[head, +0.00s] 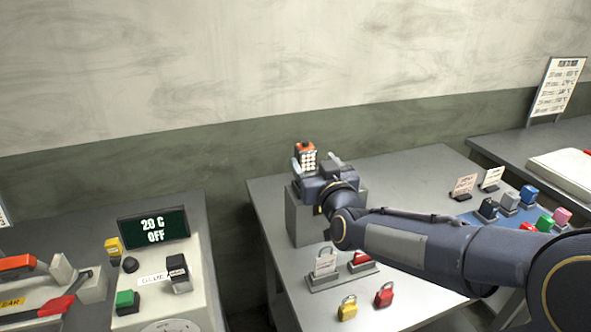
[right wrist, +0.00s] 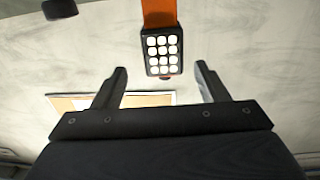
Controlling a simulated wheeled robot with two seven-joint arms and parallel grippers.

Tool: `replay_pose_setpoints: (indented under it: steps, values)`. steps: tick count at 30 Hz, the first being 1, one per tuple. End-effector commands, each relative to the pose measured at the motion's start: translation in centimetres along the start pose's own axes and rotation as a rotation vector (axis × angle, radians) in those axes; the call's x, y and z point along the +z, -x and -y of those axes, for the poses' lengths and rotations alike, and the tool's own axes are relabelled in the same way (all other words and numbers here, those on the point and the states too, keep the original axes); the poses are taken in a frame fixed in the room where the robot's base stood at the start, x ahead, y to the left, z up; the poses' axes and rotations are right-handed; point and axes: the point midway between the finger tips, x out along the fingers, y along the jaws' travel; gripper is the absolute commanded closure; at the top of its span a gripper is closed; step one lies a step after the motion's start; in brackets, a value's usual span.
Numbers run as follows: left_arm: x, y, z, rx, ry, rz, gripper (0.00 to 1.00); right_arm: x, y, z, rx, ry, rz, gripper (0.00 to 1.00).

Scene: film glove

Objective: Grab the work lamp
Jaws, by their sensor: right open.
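The work lamp (head: 306,158) is a small orange and black lamp with a grid of lit white dots. It is at the back of the middle table, above a grey block (head: 301,222). My right gripper (head: 316,167) is in front of it, open, with its fingers pointing toward the lamp. In the right wrist view the lamp (right wrist: 162,52) hangs in the picture beyond the open fingertips (right wrist: 160,78), roughly centred between them. Nothing is between the fingers. What supports the lamp is hidden by my gripper. My left gripper is out of view.
The middle table (head: 265,200) also holds a yellow padlock (head: 347,309), a red padlock (head: 384,295) and stands with tags. Several coloured blocks sit on a blue mat (head: 480,216) at right. A control panel with a dark display (head: 154,229) is at left. A wall rises behind.

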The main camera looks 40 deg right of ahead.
Motion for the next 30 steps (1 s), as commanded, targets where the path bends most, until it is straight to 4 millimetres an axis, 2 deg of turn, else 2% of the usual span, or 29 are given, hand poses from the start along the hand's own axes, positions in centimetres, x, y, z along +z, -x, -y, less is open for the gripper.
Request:
replay_pose_setpoints:
  steps: [16, 20, 26, 30]
  values:
    - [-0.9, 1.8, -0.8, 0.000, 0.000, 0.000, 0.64, 0.5, -6.7, 0.6, -0.001, -0.001, 0.002, 0.33]
    - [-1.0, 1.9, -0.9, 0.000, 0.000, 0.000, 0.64, 0.6, -7.4, 0.6, -0.001, -0.001, 0.001, 0.33]
    - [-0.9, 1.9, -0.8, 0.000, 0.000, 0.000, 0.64, 0.7, -7.4, 0.6, -0.001, -0.001, 0.000, 0.33]
    - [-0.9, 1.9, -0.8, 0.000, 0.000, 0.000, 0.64, 0.7, -7.4, 0.6, -0.001, -0.001, 0.000, 0.51]
